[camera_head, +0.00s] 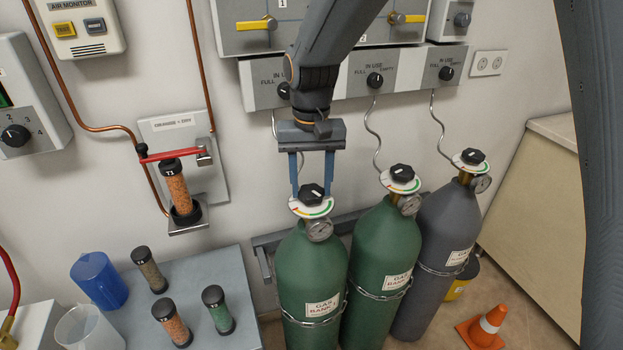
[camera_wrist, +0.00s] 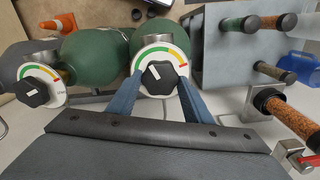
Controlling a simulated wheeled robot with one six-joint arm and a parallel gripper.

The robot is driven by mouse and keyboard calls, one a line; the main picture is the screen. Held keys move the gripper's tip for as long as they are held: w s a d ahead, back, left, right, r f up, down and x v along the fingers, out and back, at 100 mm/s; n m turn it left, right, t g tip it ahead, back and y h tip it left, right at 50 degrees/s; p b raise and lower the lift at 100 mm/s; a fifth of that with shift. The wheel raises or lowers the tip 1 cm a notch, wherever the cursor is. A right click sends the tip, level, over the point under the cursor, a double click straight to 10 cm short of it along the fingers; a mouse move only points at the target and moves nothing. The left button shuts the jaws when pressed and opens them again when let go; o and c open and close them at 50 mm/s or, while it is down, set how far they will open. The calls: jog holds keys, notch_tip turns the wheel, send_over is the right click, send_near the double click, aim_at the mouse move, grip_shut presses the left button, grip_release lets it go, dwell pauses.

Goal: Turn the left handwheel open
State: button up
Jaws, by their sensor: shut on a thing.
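The left handwheel (camera_head: 311,193) is a black knob with a white pointer mark on top of the left green gas cylinder (camera_head: 312,268). A white dial ring (camera_head: 325,209) with coloured bands lies under it. My gripper (camera_head: 312,190) comes down from above with its two blue fingers on either side of the knob. In the wrist view the knob (camera_wrist: 160,77) sits between the fingertips, and the gripper is shut on it. The white mark there points up and to the left. A pressure gauge (camera_head: 320,230) sits just below the ring.
A second green cylinder (camera_head: 383,250) and a grey cylinder (camera_head: 437,240) stand close to the right, each with its own black handwheel. A grey table (camera_head: 225,275) with several sample tubes and a blue jug (camera_head: 98,280) is at left. An orange cone (camera_head: 485,328) stands at right.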

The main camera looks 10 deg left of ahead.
aim_at(311, 190)
jog(key=n+p, duration=0.1)
jog(key=n, duration=0.4)
jog(key=shift+a+r+n+p, duration=0.1)
jog(key=shift+n+p, duration=0.65)
jog(key=shift+n, duration=1.75)
jog(key=o, duration=1.1)
jog(key=shift+c, duration=0.2)
notch_tip(311, 190, up, 8)
jog(key=shift+f+b, duration=0.15)
jog(key=shift+b, duration=0.75)
